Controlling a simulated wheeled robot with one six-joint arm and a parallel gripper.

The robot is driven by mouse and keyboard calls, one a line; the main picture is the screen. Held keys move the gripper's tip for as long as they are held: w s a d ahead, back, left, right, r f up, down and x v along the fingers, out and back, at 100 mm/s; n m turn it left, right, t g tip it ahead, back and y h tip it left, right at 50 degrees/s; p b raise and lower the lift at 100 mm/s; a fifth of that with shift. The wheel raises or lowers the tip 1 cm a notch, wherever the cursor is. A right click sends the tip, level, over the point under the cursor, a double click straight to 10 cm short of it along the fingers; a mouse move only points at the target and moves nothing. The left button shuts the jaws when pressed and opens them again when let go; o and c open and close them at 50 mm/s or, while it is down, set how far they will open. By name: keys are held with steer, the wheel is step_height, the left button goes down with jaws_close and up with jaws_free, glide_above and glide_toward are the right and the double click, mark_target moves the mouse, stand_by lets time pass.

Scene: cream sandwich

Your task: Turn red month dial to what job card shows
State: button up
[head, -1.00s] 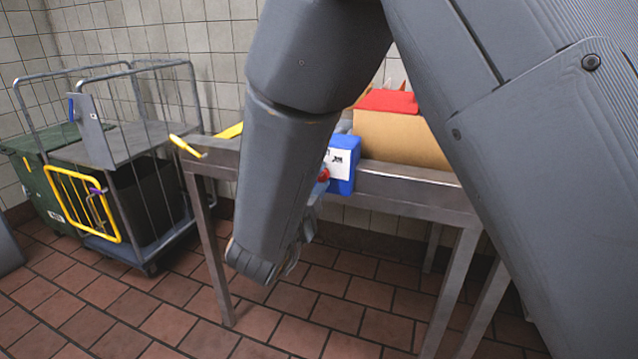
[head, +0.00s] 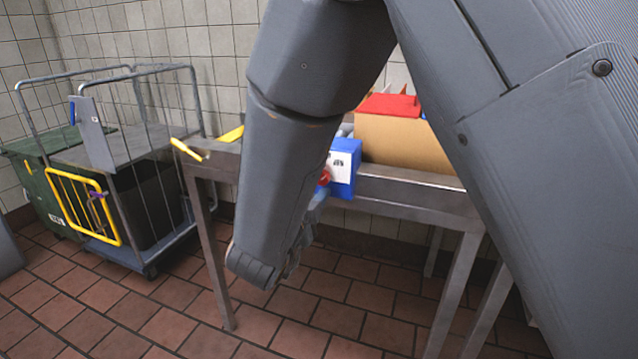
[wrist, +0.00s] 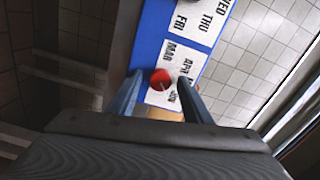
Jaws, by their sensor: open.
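The red month dial (wrist: 161,78) sits on a blue board with white label panels (wrist: 188,60). Month labels MAR, APR and a partly hidden one that reads like JUN lie around it; FRI, THU and WED show further up the board. My gripper (wrist: 160,88) is open, with one finger on each side of the dial; whether they touch it is unclear. In the head view the blue board (head: 345,168) is at the table's front edge, and the red dial (head: 325,177) is partly hidden by my arm. I cannot make out a job card.
A metal table (head: 415,188) carries a cardboard box (head: 400,138) with a red top (head: 388,105). A yellow-handled item (head: 186,149) lies at its left end. A wire cart (head: 150,190) and a green bin (head: 40,165) stand left. Tiled floor in front is clear.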

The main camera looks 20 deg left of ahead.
steer(key=s, duration=0.8)
steer(key=shift+a, duration=0.3)
